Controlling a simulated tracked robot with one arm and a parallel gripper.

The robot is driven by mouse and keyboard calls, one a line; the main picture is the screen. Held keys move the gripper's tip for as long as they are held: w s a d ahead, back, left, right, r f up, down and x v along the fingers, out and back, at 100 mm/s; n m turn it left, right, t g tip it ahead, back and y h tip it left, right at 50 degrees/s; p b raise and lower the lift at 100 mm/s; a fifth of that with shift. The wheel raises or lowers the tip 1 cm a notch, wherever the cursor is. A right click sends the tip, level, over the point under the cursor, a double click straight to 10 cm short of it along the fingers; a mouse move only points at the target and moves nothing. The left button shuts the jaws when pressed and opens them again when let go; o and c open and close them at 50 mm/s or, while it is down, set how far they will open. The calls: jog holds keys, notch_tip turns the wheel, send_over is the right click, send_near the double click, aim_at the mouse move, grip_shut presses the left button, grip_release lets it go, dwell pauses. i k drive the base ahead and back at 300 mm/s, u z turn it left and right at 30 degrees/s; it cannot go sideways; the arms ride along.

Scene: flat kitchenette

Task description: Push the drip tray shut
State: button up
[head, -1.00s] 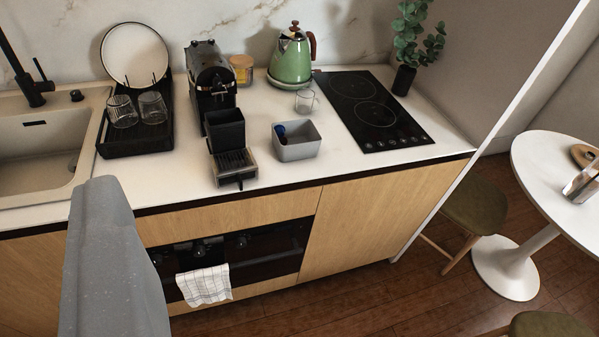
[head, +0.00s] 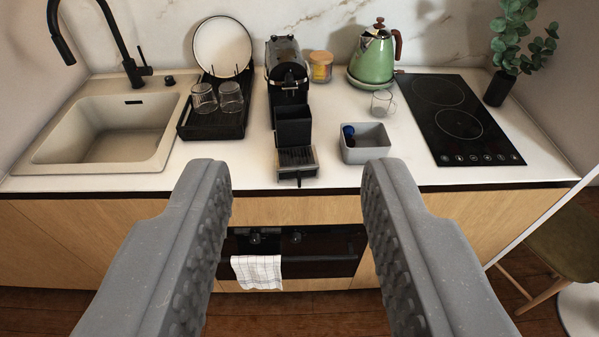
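The drip tray (head: 297,160) sticks out at the front of the black coffee machine (head: 287,72), close to the counter's front edge. It has a dark slatted top and a metal rim. A black bin-like container (head: 293,127) stands between the tray and the machine body. My gripper (head: 297,180) is open, with its two grey ridged fingers wide apart and nothing between them. The fingers are in the foreground, on this side of the counter, and the tray shows in the gap between them. They appear apart from the tray.
A grey box (head: 365,143) with a blue item stands right of the tray. A glass mug (head: 383,103), green kettle (head: 373,58) and cooktop (head: 452,115) lie farther right. A dish rack (head: 212,127) with glasses and the sink (head: 105,128) are left. A towel (head: 258,271) hangs below.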

aim_at(298, 162)
jog(key=z, duration=0.05)
jog(key=i, duration=1)
jog(key=u, duration=0.1)
